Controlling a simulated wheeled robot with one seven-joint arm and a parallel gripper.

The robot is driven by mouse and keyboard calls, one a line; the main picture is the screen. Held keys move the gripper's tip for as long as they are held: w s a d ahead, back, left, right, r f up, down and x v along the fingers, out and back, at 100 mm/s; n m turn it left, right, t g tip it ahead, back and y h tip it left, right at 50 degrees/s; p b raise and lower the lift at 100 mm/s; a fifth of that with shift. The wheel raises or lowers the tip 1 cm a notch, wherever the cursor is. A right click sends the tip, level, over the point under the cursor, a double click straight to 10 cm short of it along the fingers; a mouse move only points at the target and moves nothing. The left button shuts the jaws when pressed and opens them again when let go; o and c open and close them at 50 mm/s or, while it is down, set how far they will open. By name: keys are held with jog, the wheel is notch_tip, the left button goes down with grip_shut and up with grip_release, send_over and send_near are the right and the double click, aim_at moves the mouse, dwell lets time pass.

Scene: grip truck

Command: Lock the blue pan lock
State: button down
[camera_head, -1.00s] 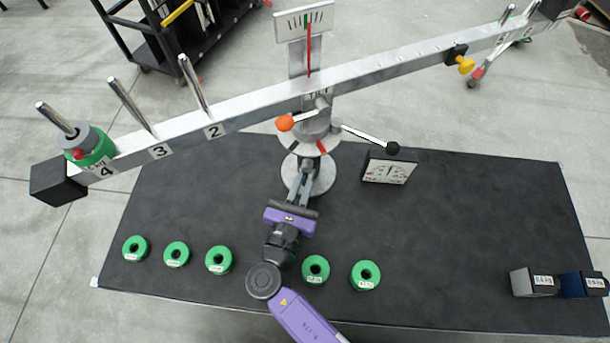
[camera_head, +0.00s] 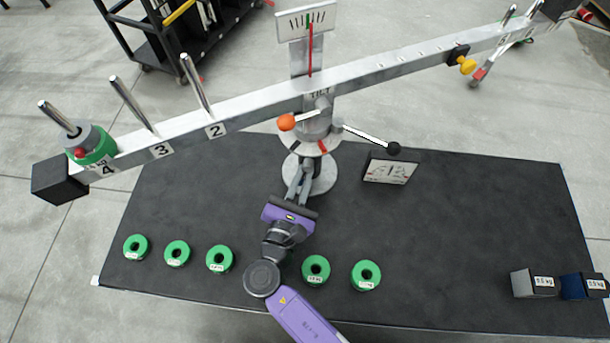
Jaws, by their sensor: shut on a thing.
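No blue pan lock can be made out in this view. A grey balance beam (camera_head: 270,101) slopes up to the right on a round pedestal (camera_head: 322,180). An orange-knobbed lever (camera_head: 287,122) and a black-knobbed lever (camera_head: 393,148) stick out from its column. A yellow knob (camera_head: 467,66) hangs on the beam's right half, and a red knob (camera_head: 81,153) is at the left end. My gripper (camera_head: 300,178) is low in front of the pedestal, its fingers overlapping the pedestal's front left in the picture. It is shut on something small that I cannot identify.
Several green ring weights (camera_head: 219,259) lie along the front of the black table (camera_head: 450,230). A grey block (camera_head: 533,284) and a dark blue block (camera_head: 583,285) are at right. A small sign (camera_head: 390,170) stands right of the pedestal. The table's right middle is clear.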

aim_at(303, 158)
jog(key=m, duration=0.1)
jog(key=r+m, duration=0.1)
jog(key=m, duration=0.1)
jog(key=shift+w+a+r+m+g+y, duration=0.15)
jog(key=shift+a+m+g+y, duration=0.1)
jog(key=shift+m+g+y, duration=0.05)
jog(key=m, duration=0.2)
jog(key=m+b, duration=0.1)
jog(key=shift+a+r+m+y, duration=0.15)
jog(key=shift+r+m+y, duration=0.1)
jog(key=shift+m+y, duration=0.15)
jog(key=m, duration=0.1)
jog(key=m+y+b, duration=0.1)
jog(key=m, duration=0.1)
jog(key=shift+r+g, duration=0.3)
jog(key=shift+r, duration=0.05)
jog(key=shift+r+m+y+b, duration=0.2)
jog(key=shift+m+y+b, duration=0.35)
jog(key=shift+m, duration=0.55)
jog(key=c, duration=1.5)
grip_release()
jog(key=shift+f, duration=0.1)
jog(key=shift+a, duration=0.1)
